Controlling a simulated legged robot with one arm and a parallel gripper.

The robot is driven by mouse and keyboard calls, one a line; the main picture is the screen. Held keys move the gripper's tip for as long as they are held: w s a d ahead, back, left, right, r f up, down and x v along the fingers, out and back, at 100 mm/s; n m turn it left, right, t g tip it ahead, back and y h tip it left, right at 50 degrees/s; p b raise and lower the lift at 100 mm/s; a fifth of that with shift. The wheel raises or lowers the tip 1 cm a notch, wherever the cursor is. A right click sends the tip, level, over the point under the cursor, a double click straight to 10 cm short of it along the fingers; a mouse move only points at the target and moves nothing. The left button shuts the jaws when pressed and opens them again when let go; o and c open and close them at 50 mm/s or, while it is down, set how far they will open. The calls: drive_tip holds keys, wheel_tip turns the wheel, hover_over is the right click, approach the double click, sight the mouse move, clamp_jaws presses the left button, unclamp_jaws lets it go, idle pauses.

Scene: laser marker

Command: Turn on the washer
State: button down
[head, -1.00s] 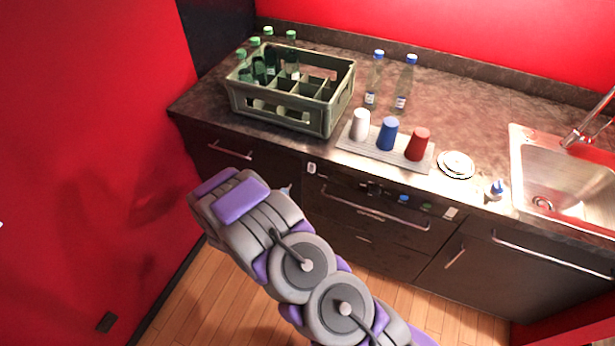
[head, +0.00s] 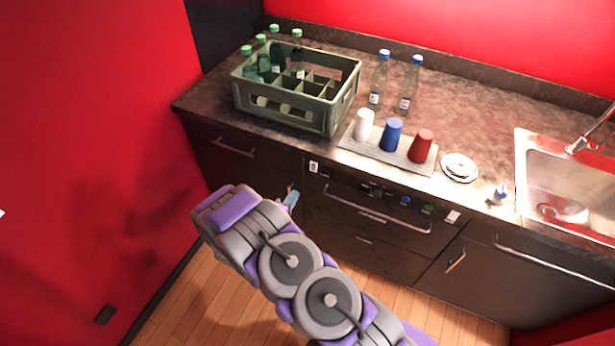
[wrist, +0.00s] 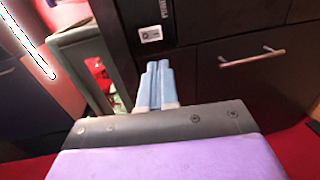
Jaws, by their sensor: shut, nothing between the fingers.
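The dark built-in appliance under the counter, which appears to be the washer, shows in the head view with a long silver handle (head: 375,212). Its control strip (head: 376,191) holds dark knobs, a blue button (head: 405,200) and a green button (head: 427,208). My gripper (head: 291,197) has light blue fingers and is left of the appliance in the picture, below a small white label (head: 314,167). In the wrist view the fingers (wrist: 157,85) are together and empty, below a white label (wrist: 151,34) on a dark front. My arm hides part of the lower cabinets.
On the counter stand a green crate (head: 324,121) with bottles, two clear bottles, and a mat (head: 348,141) with white, blue and red cups. A plate (head: 460,168) and sink (head: 525,150) are at right. A red wall (head: 90,150) is at left.

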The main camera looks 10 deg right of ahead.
sight(313, 171)
drive_tip(key=b+x, duration=0.2)
drive_tip(key=x, duration=1)
drive_tip(key=shift+b, duration=0.4)
drive_tip(key=shift+w+d, duration=0.25)
drive_tip(key=shift+d, duration=0.15)
drive_tip(key=shift+f, duration=0.2)
drive_tip(key=shift+w, duration=0.2)
drive_tip(key=shift+s+d, duration=0.1)
